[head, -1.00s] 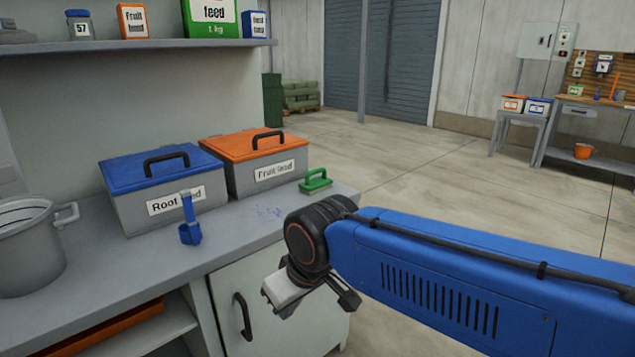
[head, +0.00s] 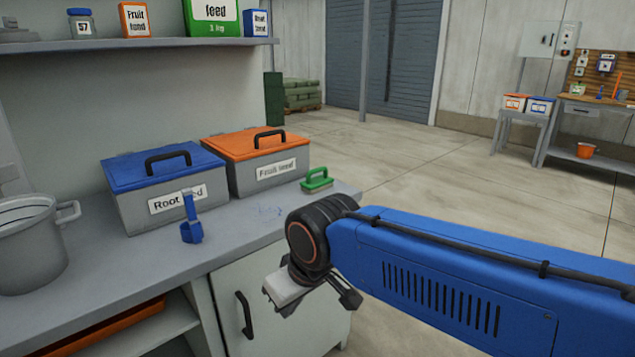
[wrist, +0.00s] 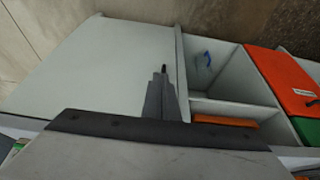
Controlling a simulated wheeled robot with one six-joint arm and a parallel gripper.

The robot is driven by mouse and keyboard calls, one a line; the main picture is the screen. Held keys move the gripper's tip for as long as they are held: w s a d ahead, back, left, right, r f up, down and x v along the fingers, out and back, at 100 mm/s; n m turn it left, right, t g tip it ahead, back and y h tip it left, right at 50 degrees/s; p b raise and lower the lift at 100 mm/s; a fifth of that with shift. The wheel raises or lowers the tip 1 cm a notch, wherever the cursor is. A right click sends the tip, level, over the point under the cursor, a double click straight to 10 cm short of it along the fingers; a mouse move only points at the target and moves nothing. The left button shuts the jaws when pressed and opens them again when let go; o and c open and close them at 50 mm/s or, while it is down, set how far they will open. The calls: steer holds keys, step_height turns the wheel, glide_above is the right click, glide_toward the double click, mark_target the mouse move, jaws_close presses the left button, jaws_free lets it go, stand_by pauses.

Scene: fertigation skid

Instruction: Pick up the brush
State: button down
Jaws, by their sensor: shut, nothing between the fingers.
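The brush (head: 317,181) has a green top with a looped handle and pale bristles below. In the head view it stands on the grey counter (head: 226,249) near its right end, just right of the orange-lidded bin. My gripper (wrist: 161,82) shows in the wrist view with its dark fingers together and nothing between them. In the head view my wrist hangs in front of the counter's front edge, below and apart from the brush, and the fingertips are hard to make out. I cannot make out the brush in the wrist view.
A blue-lidded bin (head: 150,208) and an orange-lidded bin (head: 262,181) stand at the back. A blue scoop (head: 191,229) and a grey pot (head: 30,246) are left of the brush. Blue specks lie on the counter. A shelf (head: 120,45) hangs above. Open floor lies right.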

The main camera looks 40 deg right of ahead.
steer(key=c, duration=2.5)
jaws_free()
steer(key=o, duration=0.5)
steer(key=shift+r, duration=0.1)
steer(key=o, duration=0.3)
steer(key=w+d+r+n, duration=0.1)
steer(key=w+r, duration=0.1)
steer(key=w+d+r+n, duration=0.1)
steer(key=w+r, duration=0.1)
steer(key=r, duration=0.1)
steer(key=w+d+r+n+h, duration=0.1)
steer(key=w+d+r+n, duration=0.1)
steer(key=w+r, duration=0.1)
steer(key=w+d+r+n+g+h, duration=0.35)
steer(key=w+d+r+n, duration=0.95)
steer(key=w+d+r, duration=0.85)
glide_above(316, 169)
steer(key=s+a, duration=0.1)
steer(key=a, duration=0.1)
step_height(316, 169, down, 13)
steer(key=shift+n+t, duration=0.3)
steer(key=shift+t, duration=0.15)
steer(key=shift+x, duration=2.55)
